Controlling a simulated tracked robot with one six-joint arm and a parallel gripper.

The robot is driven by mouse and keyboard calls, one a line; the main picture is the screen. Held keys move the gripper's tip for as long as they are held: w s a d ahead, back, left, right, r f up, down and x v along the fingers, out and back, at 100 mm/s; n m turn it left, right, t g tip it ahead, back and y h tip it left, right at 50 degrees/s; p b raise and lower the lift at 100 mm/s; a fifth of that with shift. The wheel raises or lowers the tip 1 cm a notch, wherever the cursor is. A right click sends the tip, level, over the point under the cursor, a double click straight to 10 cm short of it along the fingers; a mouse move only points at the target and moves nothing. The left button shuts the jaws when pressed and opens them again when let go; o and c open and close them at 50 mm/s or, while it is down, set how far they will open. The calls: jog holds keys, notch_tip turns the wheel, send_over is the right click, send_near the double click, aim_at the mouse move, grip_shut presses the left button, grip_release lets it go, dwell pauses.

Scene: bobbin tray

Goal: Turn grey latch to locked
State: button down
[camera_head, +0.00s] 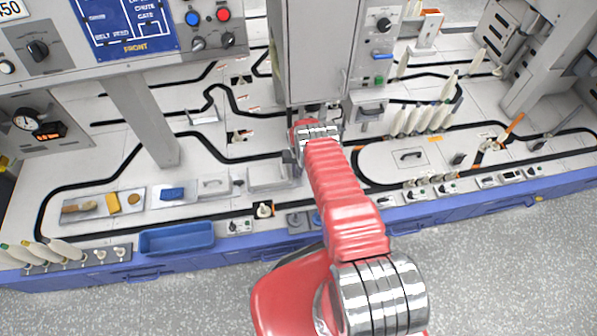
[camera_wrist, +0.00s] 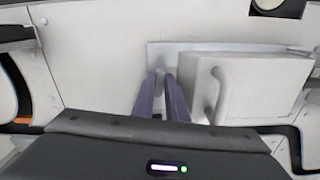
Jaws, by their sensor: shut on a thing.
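My gripper (camera_wrist: 163,82) shows in the wrist view as two dark purple fingers, close together with their tips at a small grey part. I take this part to be the grey latch (camera_wrist: 162,72), at the left end of a grey plate (camera_wrist: 200,48). The fingers hide most of it, so its angle and whether it stands at locked cannot be told. In the head view my red arm reaches to the foot of the tall grey cabinet (camera_head: 312,50). There my wrist hides the fingers and the latch.
A pale box with a bar handle (camera_wrist: 216,95) stands just right of my fingers. Several pale bobbins (camera_head: 425,118) stand right of my arm. An empty blue tray (camera_head: 176,238) sits at the bench's front left. The cabinet rises close behind my wrist.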

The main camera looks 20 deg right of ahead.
jog(key=m, duration=0.4)
jog(key=shift+w, duration=0.1)
jog(key=m, duration=0.4)
jog(key=shift+a, duration=0.1)
jog(key=m, duration=0.4)
jog(key=shift+w, duration=0.15)
jog(key=shift+w+m, duration=0.1)
jog(key=shift+m, duration=2.1)
jog(key=c, duration=1.8)
grip_release()
jog(key=shift+o, duration=0.2)
jog(key=shift+a+r, duration=0.1)
